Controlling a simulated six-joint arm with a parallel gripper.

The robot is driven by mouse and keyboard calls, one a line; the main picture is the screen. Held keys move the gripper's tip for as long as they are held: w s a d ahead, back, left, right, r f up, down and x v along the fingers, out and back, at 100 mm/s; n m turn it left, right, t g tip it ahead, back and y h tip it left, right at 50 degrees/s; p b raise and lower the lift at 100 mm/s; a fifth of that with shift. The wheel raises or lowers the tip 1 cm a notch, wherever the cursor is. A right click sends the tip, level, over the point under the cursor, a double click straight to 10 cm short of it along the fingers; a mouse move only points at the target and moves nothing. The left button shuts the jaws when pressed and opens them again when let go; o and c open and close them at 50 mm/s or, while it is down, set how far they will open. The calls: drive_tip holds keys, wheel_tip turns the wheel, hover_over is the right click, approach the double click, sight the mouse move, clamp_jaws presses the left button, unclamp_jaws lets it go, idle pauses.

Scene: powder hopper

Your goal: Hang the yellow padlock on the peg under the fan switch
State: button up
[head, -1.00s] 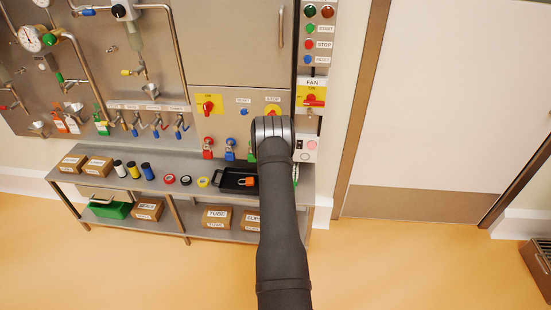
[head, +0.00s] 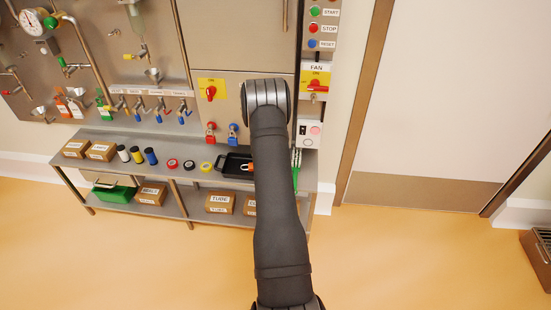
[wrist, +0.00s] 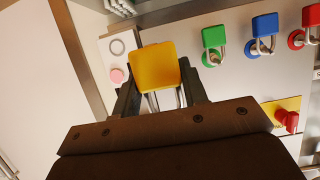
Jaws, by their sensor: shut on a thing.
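The yellow padlock (wrist: 155,66) is held between the two fingers of my gripper (wrist: 160,84) in the wrist view, its body outward and its shackle between the fingers. My gripper is shut on it. In the head view my own arm hides both the gripper and the padlock. The fan switch (head: 315,84) is a red handle on a yellow plate under the FAN label, right of my arm. A small peg (head: 314,98) shows just below it. The padlock is apart from that peg as far as I can tell.
Red (head: 211,131) and blue (head: 233,133) padlocks hang left of my arm; a green padlock (wrist: 214,42) hangs beside them in the wrist view. A white panel with a pink button (head: 315,130) sits below the fan switch. A black tray (head: 228,163) stands on the shelf.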

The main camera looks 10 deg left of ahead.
drive_tip(key=shift+s+r, duration=0.55)
drive_tip(key=shift+s, duration=0.15)
drive_tip(key=shift+r, duration=0.1)
drive_tip(key=shift+s, duration=0.1)
drive_tip(key=s, duration=0.7)
drive_tip(key=shift+s, duration=0.15)
idle(0.4)
idle(0.9)
